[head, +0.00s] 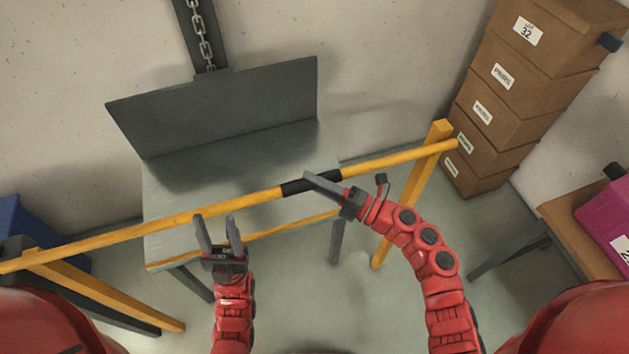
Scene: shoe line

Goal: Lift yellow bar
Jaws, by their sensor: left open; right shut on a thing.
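The long yellow bar (250,199) runs across the head view, from low at the left edge to higher at the right. It has a black middle section (294,187). The bar's ends lie over yellow supports at the right (410,186) and left (105,293); contact there is unclear.
A grey metal table (180,180) with a raised back panel stands behind the bar, under a hanging chain (203,35). Stacked brown boxes (520,75) stand at the right. A wooden-topped table (575,230) with a magenta bin (608,215) is at the far right. A blue bin (12,218) is at the left.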

